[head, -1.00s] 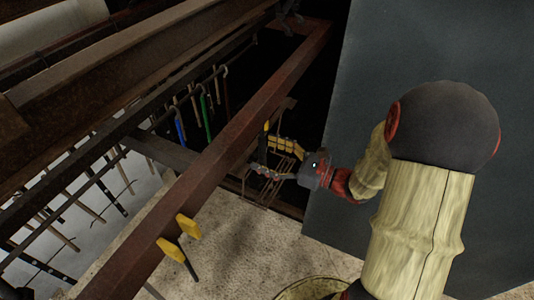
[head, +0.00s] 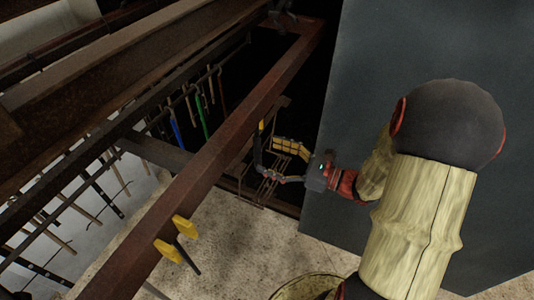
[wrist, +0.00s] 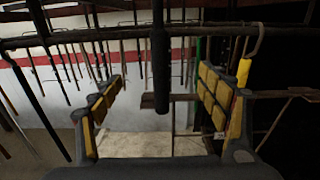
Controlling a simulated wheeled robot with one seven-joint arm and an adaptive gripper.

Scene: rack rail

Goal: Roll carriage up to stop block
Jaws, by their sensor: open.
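A rusty brown rail (head: 225,130) runs diagonally across the head view. Two yellow pieces (head: 184,226) with a dark rod sit on its nearer part; I cannot tell whether they are the carriage or the stop block. A dark fitting (head: 285,10) is at the far end, too dim to identify. My gripper (head: 275,140) is open, to the right of the rail, its yellow-padded fingers spread. In the wrist view, a thick dark upright bar (wrist: 160,72) shows between the fingers; I cannot tell how near it is. No contact is visible.
Several rods hang from hooks behind the rail, including a blue one (head: 176,130) and a green one (head: 203,117). A large dark grey panel (head: 400,60) stands to the right. Light floor (head: 240,245) is clear in front.

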